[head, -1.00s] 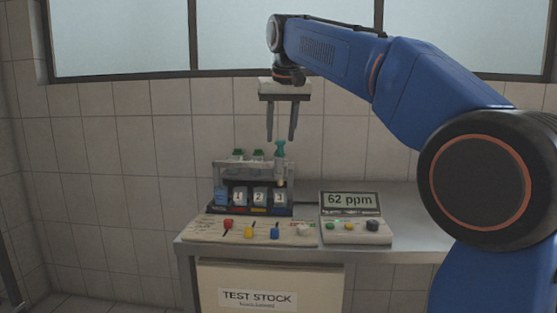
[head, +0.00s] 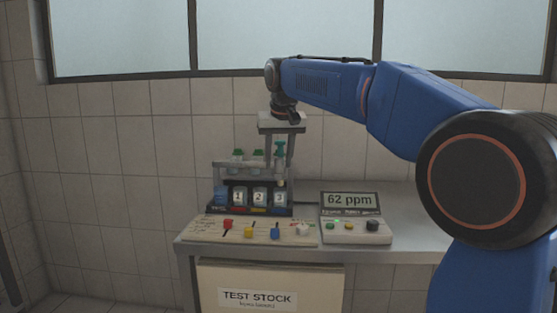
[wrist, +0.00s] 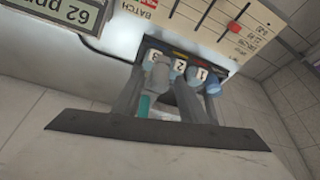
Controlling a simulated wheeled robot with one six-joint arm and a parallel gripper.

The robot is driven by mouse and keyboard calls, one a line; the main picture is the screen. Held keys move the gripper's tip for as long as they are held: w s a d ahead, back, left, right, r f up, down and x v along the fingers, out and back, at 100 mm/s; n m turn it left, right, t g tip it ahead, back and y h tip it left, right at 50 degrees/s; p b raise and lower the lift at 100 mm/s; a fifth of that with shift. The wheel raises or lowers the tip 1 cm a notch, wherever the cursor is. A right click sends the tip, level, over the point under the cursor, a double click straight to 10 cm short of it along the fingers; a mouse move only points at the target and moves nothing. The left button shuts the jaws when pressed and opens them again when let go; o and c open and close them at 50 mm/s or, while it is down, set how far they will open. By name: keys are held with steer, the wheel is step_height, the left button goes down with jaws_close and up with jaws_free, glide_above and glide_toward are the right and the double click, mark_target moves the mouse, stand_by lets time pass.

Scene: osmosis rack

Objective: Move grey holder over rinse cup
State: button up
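The grey holder (head: 281,176) with a teal top stands upright at the right end of the rack, above cup 3. In the wrist view its grey body and teal part (wrist: 145,106) lie between my fingers. My gripper (head: 281,154) points down with one finger on each side of the holder's upper part. It looks open, with no clear contact on the holder. A blue cup (head: 221,194), likely the rinse cup, is at the left end of the cup row. It also shows in the wrist view (wrist: 212,87).
The rack (head: 228,168) also holds two green-capped items (head: 238,154) left of the grey holder. Numbered cups (head: 260,196) stand below. A board with coloured knobs (head: 250,232) and a 62 ppm meter (head: 349,201) are in front. The counter (head: 405,205) is clear at right.

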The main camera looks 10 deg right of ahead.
jaws_close()
steer(key=w+a, duration=0.3)
steer(key=a, duration=0.7)
steer(key=w+a, duration=0.3)
steer(key=a, duration=0.7)
steer(key=shift+w+a, duration=0.15)
steer(key=shift+w, duration=0.15)
steer(key=shift+r, duration=0.1)
steer(key=shift+o, duration=0.3)
jaws_free()
steer(key=shift+a, duration=0.15)
steer(key=v, duration=1.7)
steer(key=shift+s, duration=0.15)
